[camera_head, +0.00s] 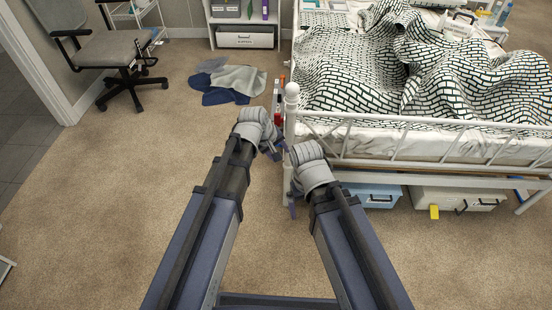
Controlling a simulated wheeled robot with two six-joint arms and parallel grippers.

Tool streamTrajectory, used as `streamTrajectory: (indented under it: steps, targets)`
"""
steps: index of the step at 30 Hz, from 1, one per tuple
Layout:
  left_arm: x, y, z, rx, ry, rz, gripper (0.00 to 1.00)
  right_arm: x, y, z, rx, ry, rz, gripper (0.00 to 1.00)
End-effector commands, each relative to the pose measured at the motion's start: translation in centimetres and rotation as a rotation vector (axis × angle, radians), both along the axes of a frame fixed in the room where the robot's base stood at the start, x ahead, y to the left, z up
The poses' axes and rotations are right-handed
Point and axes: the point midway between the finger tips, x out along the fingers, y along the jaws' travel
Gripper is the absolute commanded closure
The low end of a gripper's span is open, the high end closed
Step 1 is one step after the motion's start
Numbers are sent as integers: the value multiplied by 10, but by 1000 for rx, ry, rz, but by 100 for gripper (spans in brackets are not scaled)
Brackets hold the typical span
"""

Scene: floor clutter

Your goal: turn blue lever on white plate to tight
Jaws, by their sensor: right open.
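I cannot make out a blue lever or a white plate in the head view. My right gripper (293,197) is open and small in view, low beside the white bed's corner post, partly hidden by its grey wrist. My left gripper (272,150) is just left of the same post; its fingers are too small and covered to tell their state. I see nothing held in the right gripper.
The bed (350,130) with a black-and-white cover fills the right. Blue and white drawers (373,196) are under it. A narrow red object (278,108) stands by the post.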

Motion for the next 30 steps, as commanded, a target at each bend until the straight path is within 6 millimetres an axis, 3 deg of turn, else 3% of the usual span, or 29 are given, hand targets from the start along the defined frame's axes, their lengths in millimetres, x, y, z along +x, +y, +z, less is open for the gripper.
streamTrajectory:
  steps: [1, 3, 9, 15, 21, 30]
  targets:
    - [18, 3, -32, -41, -11, 64, 50, 0, 0, -36, 0, 0, 1, 2]
    - [38, 6, -50, -104, -26, 153, 50, 0, 0, -59, -1, -1, 1, 2]
    - [93, 21, -96, -291, -61, 401, 50, 0, 0, -123, -1, -1, 3, 2]
    - [135, 40, -127, -455, -82, 601, 50, 1, 0, -170, -1, -2, 5, 2]
    - [155, 51, -136, -545, -89, 701, 50, 1, 0, -189, -1, -2, 6, 2]
    - [159, 52, -137, -562, -91, 720, 50, 1, 0, -191, -1, -2, 6, 2]
